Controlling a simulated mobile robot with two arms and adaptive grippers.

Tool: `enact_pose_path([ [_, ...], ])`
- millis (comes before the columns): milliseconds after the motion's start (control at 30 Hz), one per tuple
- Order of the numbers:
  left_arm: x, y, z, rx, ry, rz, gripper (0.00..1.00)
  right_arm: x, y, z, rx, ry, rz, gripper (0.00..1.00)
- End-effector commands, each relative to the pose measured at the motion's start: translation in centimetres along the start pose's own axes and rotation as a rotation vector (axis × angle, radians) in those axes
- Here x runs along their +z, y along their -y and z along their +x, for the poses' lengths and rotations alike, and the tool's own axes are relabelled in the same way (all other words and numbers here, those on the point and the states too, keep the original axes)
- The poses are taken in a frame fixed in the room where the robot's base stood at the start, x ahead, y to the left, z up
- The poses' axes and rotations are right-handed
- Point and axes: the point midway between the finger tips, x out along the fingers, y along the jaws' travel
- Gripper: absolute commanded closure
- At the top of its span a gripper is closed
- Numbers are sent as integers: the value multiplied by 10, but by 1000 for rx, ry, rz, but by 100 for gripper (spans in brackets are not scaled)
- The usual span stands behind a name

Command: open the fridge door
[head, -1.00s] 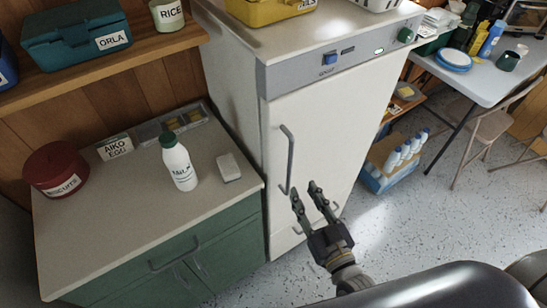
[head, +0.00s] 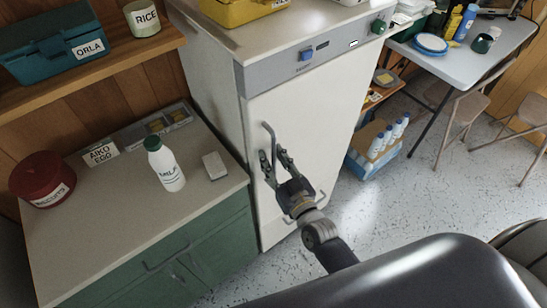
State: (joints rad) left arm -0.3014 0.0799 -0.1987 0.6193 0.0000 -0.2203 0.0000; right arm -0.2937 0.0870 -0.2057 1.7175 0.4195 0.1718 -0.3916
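The fridge (head: 318,128) is a white upright unit with a grey control strip on top. Its door is closed. A grey vertical bar handle (head: 270,142) is on the left side of the door. My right gripper (head: 273,160) is in front of the door at the handle's lower part, its two fingers apart. The fingers appear to be on either side of the handle; I cannot tell whether they touch it. My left gripper is not in view.
A green cabinet with a pale counter (head: 120,215) stands left of the fridge, carrying a milk bottle (head: 165,165), a red biscuit tin (head: 42,180) and a small white block (head: 215,166). A crate of bottles (head: 372,160) is on the floor right of the fridge. Speckled floor is clear in front.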

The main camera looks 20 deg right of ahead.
Motion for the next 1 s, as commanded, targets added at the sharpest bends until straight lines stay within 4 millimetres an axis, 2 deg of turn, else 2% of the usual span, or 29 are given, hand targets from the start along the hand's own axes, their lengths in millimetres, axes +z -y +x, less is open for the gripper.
enact_pose_path([
  [167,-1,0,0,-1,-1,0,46,0,0,0,0,0,0,72],
  [200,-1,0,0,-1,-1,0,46,0,0,0,0,0,0,81],
  [300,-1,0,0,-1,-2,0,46,0,0,0,0,0,0,100],
  [667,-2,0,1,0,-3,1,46,1,-2,-4,-7,1,-2,100],
  [867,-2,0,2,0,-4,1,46,2,-8,-18,-40,4,-5,100],
  [1000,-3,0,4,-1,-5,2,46,3,-15,-36,-81,5,-8,100],
])
